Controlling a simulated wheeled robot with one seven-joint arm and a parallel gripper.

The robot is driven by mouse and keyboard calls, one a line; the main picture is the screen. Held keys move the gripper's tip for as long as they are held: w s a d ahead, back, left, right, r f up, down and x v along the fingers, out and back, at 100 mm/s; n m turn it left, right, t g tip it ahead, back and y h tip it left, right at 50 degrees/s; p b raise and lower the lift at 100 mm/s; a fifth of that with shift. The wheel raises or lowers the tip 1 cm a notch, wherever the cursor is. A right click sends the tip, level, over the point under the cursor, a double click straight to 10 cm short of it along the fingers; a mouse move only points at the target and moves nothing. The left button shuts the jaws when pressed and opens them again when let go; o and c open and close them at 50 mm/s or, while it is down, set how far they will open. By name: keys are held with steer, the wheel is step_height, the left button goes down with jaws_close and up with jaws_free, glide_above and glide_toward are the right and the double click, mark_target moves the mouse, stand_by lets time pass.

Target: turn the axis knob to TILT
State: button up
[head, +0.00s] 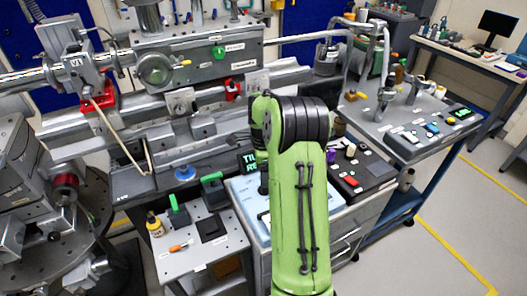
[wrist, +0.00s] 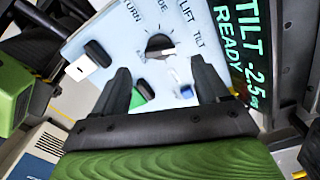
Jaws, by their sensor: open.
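The axis knob (wrist: 160,42) is a dark round knob with a pale bar across it, on a light blue panel (wrist: 100,30) in the wrist view. Labels around it include TURN, LIFT and TILT. The pale bar appears to lie toward the TILT side, but its exact pointing is hard to tell. The display (wrist: 242,55) beside the panel reads TILT -2.5 and READY. My gripper (wrist: 160,68) is open, its two dark fingers apart on either side below the knob, with nothing between them. In the head view my green arm hides the gripper and knob; the display (head: 248,161) shows partly.
A black switch (wrist: 97,52) with a white end, a green button (wrist: 138,98) and a blue button (wrist: 186,91) sit near my fingers. A grey cart (head: 205,248) with green-handled tools stands left of the panel. Another bench (head: 400,150) stands to the right.

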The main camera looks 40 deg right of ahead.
step_height(320, 180, up, 10)
steer(key=p, duration=0.2)
stand_by(0.3)
steer(key=s+a+r+n+t+h, duration=0.1)
steer(key=s+a+r+n, duration=0.2)
steer(key=a+r+n, duration=0.3)
steer(key=s+a+r+n+t+h, duration=0.1)
steer(key=s+a+r+n, duration=0.3)
steer(key=a, duration=0.5)
steer(key=s+a+n+t+y, duration=0.2)
steer(key=s+a+n+t, duration=0.1)
steer(key=s+a+n, duration=0.8)
steer(key=s+f+n, duration=0.1)
steer(key=s+n, duration=0.1)
steer(key=n, duration=0.2)
steer(key=shift+a+t+p, duration=0.25)
steer(key=shift+t+p, duration=0.05)
steer(key=shift+p, duration=0.05)
